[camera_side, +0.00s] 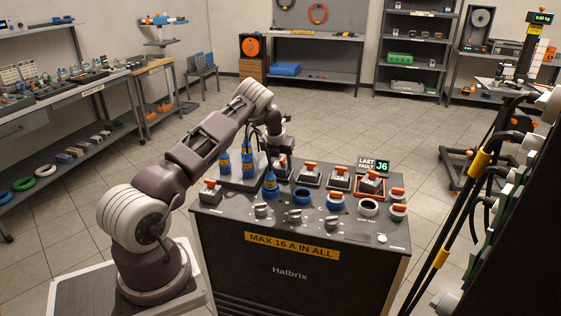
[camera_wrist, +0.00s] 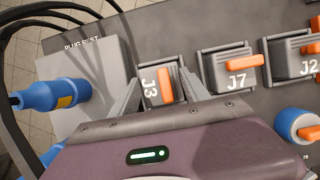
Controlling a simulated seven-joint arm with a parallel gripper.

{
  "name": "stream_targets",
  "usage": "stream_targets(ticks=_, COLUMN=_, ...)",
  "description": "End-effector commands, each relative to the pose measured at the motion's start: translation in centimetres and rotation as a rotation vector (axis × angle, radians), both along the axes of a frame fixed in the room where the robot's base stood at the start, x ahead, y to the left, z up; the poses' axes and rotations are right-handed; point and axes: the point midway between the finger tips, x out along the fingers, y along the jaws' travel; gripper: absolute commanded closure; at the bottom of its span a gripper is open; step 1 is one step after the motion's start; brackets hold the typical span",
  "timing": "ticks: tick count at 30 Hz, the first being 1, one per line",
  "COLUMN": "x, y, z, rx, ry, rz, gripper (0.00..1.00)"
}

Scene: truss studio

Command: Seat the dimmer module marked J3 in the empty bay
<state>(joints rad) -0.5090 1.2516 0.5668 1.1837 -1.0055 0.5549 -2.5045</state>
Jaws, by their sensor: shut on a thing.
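The dimmer module J3 (camera_wrist: 151,89) is a small grey block with an orange lever, in the wrist view. My gripper (camera_wrist: 160,75) is shut on it, one finger at each side. J3's label and lever are turned about a quarter turn from those of J7 (camera_wrist: 236,72), just to its right. In the side view J3 (camera_side: 281,166) is at the far end of the module row, partly behind my wrist. I cannot tell whether it touches the panel beneath. I cannot make out an empty bay; one position has an orange frame (camera_side: 357,193) with a module at it.
J2 (camera_wrist: 300,62) stands right of J7. A grey plug rest (camera_wrist: 75,50) with blue plugs (camera_side: 224,163) and black cables stands close to my gripper's left. Knobs (camera_side: 294,215) line the console front (camera_side: 290,265). A sign (camera_side: 374,165) reads "LAST FAULT J6".

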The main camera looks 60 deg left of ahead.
Motion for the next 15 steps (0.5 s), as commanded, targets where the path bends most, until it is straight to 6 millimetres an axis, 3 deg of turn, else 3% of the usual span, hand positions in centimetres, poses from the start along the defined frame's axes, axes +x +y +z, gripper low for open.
stream_targets(ticks=14, x=0.03, y=0.02, z=-0.42, rx=0.001, ry=-0.001, rz=0.0, gripper=1.0)
stream_targets(ticks=15, x=0.03, y=0.02, z=-0.42, rx=0.001, ry=-0.001, rz=0.0, gripper=0.38)
